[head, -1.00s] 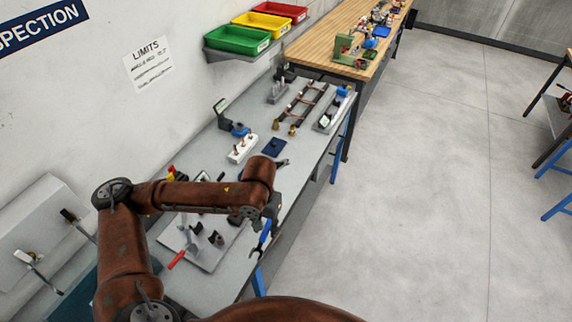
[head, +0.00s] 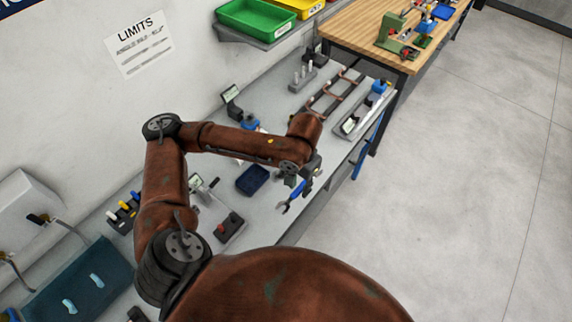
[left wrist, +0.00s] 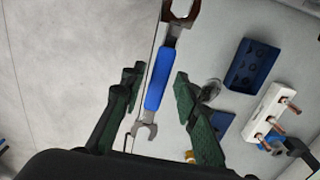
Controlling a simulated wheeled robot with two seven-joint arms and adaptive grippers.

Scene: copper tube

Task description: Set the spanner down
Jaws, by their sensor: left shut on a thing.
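The spanner (head: 297,193) has a blue grip and grey metal ends. My left gripper (head: 296,179) is shut on it, by the front edge of the grey bench (head: 285,222). In the left wrist view the spanner's blue grip (left wrist: 159,82) lies between the two fingers of my left gripper (left wrist: 157,76). My right gripper is not in view.
A dark blue tray (head: 253,180) lies on the bench beside the spanner; it also shows in the left wrist view (left wrist: 253,64). A white block with copper pins (left wrist: 278,112) is beyond it. A fixture with copper tubes (head: 333,92) stands farther along. Open floor lies right of the bench.

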